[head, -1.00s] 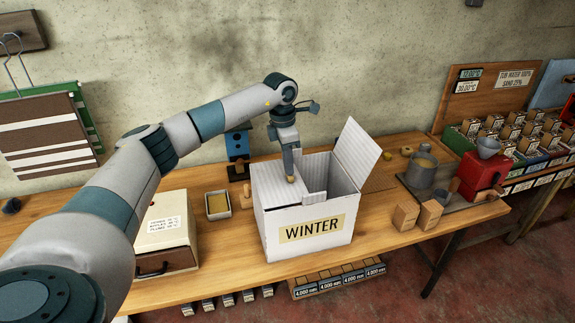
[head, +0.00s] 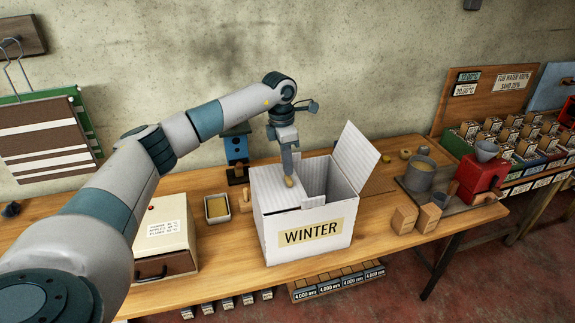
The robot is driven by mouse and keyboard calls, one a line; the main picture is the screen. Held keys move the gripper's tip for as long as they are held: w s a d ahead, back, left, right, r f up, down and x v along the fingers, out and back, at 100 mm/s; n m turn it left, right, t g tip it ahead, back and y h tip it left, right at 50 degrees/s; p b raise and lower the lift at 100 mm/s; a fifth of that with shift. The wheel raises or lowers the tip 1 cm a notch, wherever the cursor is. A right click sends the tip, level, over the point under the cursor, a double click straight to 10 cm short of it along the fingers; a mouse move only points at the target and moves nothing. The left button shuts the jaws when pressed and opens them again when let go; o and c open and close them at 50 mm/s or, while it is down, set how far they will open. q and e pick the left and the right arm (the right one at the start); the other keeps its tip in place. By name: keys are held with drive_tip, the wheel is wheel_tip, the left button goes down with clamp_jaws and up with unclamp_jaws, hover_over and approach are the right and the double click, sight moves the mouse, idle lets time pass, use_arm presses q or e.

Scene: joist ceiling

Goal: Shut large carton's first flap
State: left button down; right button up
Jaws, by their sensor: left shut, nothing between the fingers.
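The large white carton (head: 280,242) labelled WINTER stands upright on the wooden workbench. Its left flap (head: 272,197) lies folded inward, roughly level over the left part of the opening. Its right flap (head: 355,158) stands up, tilted outward to the right. A small flap piece (head: 314,200) shows at the front edge of the opening. My left gripper (head: 289,182) points down with its fingers shut and empty, at the left flap's top; whether it touches the flap is hard to tell. My right gripper is not in view.
A cream box (head: 163,228) and a small tray (head: 217,207) are to the left. Small cardboard boxes (head: 404,217), a grey pot (head: 420,174) and a red grinder (head: 482,180) are to the right.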

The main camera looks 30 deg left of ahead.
use_arm(q)
drive_tip(key=shift+r, duration=0.1)
drive_tip(key=shift+r+p, duration=0.3)
drive_tip(key=shift+r, duration=0.2)
wheel_tip(320, 180, up, 3)
drive_tip(key=shift+r+p, duration=0.1)
drive_tip(key=shift+p, duration=0.7)
wheel_tip(320, 180, up, 8)
drive_tip(key=b, duration=0.4)
hover_over(287, 178)
drive_tip(key=shift+r+b, duration=0.35)
drive_tip(key=shift+r, duration=0.45)
drive_tip(key=shift+w+d+f, duration=0.1)
